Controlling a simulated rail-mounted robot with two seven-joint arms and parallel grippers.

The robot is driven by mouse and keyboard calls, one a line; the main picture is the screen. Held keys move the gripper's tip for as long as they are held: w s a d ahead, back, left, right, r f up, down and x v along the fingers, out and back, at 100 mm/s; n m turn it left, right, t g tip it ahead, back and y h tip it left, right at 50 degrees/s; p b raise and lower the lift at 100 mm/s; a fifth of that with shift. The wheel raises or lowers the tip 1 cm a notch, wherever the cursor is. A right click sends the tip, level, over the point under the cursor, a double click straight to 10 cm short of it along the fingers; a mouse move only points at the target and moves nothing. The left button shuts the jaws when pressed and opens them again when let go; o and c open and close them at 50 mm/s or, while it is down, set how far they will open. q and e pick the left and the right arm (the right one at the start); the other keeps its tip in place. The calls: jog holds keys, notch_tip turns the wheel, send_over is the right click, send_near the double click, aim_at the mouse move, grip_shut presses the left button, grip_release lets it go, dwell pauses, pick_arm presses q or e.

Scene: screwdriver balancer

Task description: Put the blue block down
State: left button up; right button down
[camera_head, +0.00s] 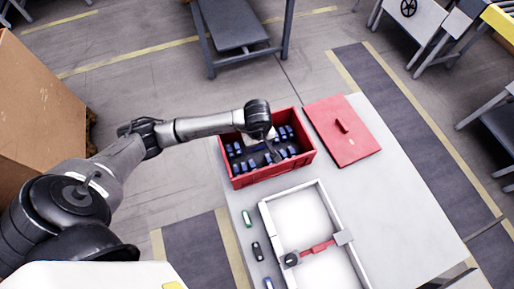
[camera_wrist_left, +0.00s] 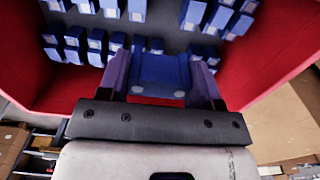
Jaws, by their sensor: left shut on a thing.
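The red crate (camera_head: 237,182) stands on the white table, with rows of blue blocks (camera_head: 254,160) inside. My left gripper (camera_head: 272,152) reaches down into the crate from above. In the left wrist view my left gripper (camera_wrist_left: 163,88) is shut on a blue block (camera_wrist_left: 160,72) between its two fingers. Other blue blocks (camera_wrist_left: 75,40) stand in rows on the dark crate floor beyond it. I cannot tell whether the held block touches the floor. My right gripper is in neither view.
A white tray frame (camera_head: 330,204) with a red-and-grey tool (camera_head: 318,247) is in front. The table's right side is clear.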

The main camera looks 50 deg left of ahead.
aim_at(257, 150)
pick_arm(q)
jog(key=shift+a+f, duration=0.1)
jog(key=shift+f, duration=2)
jog(key=shift+f, duration=0.2)
jog(key=o, duration=0.9)
jog(key=shift+r, duration=0.1)
notch_tip(257, 150, up, 12)
jog(key=shift+r, duration=0.15)
